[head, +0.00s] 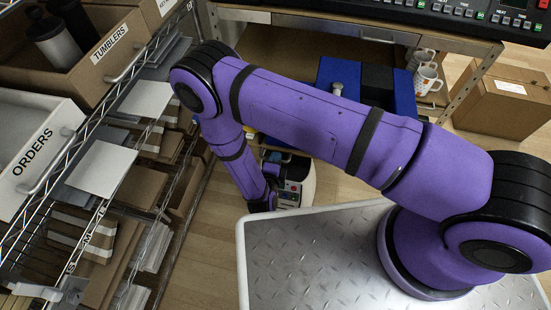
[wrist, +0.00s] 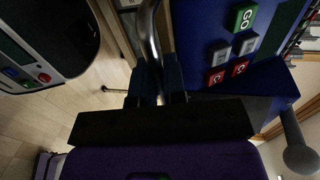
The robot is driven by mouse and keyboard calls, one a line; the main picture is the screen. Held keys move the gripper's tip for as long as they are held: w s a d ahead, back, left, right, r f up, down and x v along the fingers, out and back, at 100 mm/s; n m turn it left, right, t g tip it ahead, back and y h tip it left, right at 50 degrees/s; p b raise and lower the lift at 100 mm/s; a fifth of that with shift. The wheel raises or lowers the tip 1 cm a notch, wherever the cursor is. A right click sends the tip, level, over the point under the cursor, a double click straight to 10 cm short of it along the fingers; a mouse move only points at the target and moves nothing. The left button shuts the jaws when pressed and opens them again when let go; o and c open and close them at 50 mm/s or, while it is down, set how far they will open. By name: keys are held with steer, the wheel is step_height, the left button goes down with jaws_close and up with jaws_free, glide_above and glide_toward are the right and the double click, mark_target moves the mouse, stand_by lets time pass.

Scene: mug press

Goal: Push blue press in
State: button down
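The blue press (head: 342,72) stands on the wooden bench beyond my arm in the head view, its lower part hidden by the arm. A grey knob (head: 338,88) shows on it. In the wrist view the blue press (wrist: 205,25) fills the upper right, with a green GO button (wrist: 243,18) and grey and red buttons below. A grey lever with a rounded end (wrist: 300,157) shows at lower right. My gripper (wrist: 160,72) is open beside the press. A shiny metal bar shows through the finger gap; contact cannot be told. The head view hides my fingers.
A white machine with a red button (wrist: 32,62) is at left in the wrist view. White mugs (head: 427,78) stand right of the press. Wire shelving (head: 130,85) with bins lines the left. A cardboard box (head: 503,100) is at right. Floor shows between shelving and bench.

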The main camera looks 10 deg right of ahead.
steer(key=r+x, duration=0.2)
steer(key=x, duration=1)
steer(key=w+r+x, duration=0.1)
steer(key=r+x, duration=0.2)
steer(key=x, duration=0.9)
steer(key=r+x, duration=0.2)
steer(key=x, duration=1)
steer(key=shift+w+d+r, duration=0.25)
steer(key=shift+w, duration=0.05)
steer(key=shift+w+d+r, duration=0.1)
steer(key=shift+w+r, duration=0.05)
steer(key=shift+w, duration=0.1)
steer(key=c, duration=1.2)
jaws_free()
steer(key=shift+w, duration=0.15)
steer(key=v, duration=1)
steer(key=shift+s, duration=0.4)
